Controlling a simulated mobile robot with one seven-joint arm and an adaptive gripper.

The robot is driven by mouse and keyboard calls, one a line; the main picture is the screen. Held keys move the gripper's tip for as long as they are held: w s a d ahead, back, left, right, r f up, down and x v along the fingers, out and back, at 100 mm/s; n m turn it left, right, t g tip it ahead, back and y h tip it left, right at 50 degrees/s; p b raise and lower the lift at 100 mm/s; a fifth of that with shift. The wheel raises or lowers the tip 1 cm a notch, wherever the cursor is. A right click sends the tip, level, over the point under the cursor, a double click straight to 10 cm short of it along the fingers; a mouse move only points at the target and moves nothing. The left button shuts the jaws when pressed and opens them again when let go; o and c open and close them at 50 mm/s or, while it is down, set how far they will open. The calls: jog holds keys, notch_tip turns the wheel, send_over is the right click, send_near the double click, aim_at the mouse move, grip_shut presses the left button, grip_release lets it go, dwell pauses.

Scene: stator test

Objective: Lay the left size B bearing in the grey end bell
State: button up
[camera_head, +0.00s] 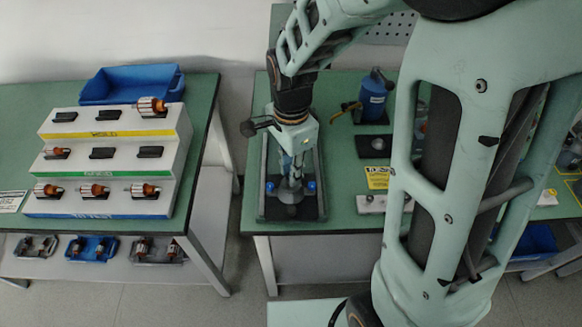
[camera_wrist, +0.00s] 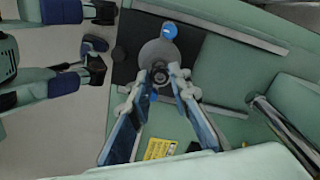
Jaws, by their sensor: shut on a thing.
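My gripper (camera_wrist: 163,77) is shut on a small dark ring-shaped bearing (camera_wrist: 160,76), held between the two fingertips in the wrist view. Just beyond it is the round grey end bell (camera_wrist: 153,50), on a dark fixture plate (camera_wrist: 128,60). The bearing overlaps the end bell's near part; I cannot tell whether they touch. In the head view my gripper (camera_head: 291,180) points down over the grey end bell (camera_head: 289,196), between two blue knobs (camera_head: 311,187) of the fixture. The bearing cannot be made out there.
A blue cylindrical press (camera_head: 374,98) stands behind right on the green table (camera_head: 345,221). A yellow label (camera_head: 377,177) and a pale block (camera_head: 372,204) lie right of the fixture. A stepped rack (camera_head: 105,170) with copper-wound rotors stands on the left table, across a gap.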

dwell(0.3)
jog(key=shift+f+b, duration=0.6)
jog(key=shift+f, duration=0.15)
jog(key=shift+f, duration=0.25)
jog(key=o, duration=0.8)
jog(key=shift+c, duration=0.2)
notch_tip(320, 180, up, 12)
dwell(0.5)
